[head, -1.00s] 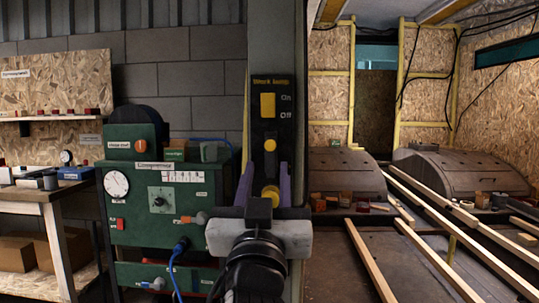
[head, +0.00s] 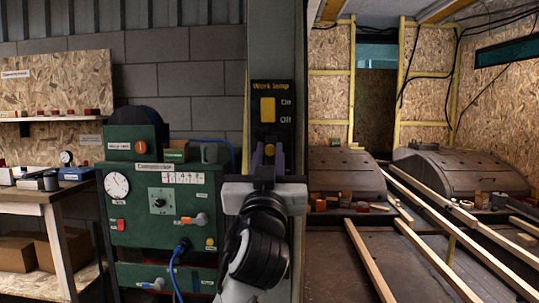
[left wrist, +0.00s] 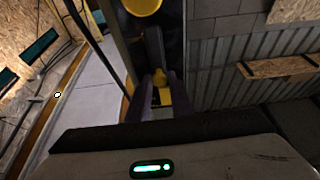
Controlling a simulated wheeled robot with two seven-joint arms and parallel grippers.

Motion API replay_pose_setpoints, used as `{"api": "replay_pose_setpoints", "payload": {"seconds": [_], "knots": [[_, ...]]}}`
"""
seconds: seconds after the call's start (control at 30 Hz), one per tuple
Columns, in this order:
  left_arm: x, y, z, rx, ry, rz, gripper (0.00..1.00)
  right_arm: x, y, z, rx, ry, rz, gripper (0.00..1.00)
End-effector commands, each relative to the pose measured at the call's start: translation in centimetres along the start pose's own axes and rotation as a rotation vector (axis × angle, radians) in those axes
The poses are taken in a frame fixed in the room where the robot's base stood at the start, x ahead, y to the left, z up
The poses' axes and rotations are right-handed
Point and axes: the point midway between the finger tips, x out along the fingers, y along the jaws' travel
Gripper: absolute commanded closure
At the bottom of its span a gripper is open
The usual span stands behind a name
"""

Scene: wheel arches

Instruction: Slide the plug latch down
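A dark upright panel labelled "Work lamp" (head: 258,133) is on the grey post in the head view. I cannot tell for sure which part is the plug latch. My left gripper (head: 270,157) reaches up at the panel, its purple fingers close on both sides of the knob. In the left wrist view the fingers (left wrist: 161,88) also flank a yellow piece (left wrist: 160,77), with no clear gap seen. My gripper hides the lower panel. My right gripper is not in view.
A green compressor box (head: 160,205) with a gauge, knobs and a blue cable stands close on the left. A workbench (head: 35,194) is farther left. On the right are wheel arches (head: 462,173) and long timber strips (head: 437,260) on the floor.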

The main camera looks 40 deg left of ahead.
Motion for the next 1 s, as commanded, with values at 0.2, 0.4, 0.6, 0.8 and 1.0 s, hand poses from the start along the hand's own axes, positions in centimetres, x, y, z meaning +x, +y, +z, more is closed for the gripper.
{"api": "replay_pose_setpoints", "payload": {"seconds": [0.2,0.4,0.6,0.8,1.0], "knots": [[0.0,0.0,0.0,0.000,0.000,0.000,1.00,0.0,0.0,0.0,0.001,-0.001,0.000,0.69],[-0.4,0.0,1.0,-0.001,-0.001,0.000,1.00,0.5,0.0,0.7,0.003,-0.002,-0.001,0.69],[-1.2,0.0,2.9,-0.001,-0.001,0.000,1.00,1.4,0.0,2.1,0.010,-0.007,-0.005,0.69],[-1.2,0.0,2.9,0.000,-0.005,0.000,1.00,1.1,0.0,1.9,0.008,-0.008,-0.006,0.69],[-1.2,0.1,2.9,0.001,-0.005,0.001,0.64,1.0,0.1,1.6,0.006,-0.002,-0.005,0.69]]}}
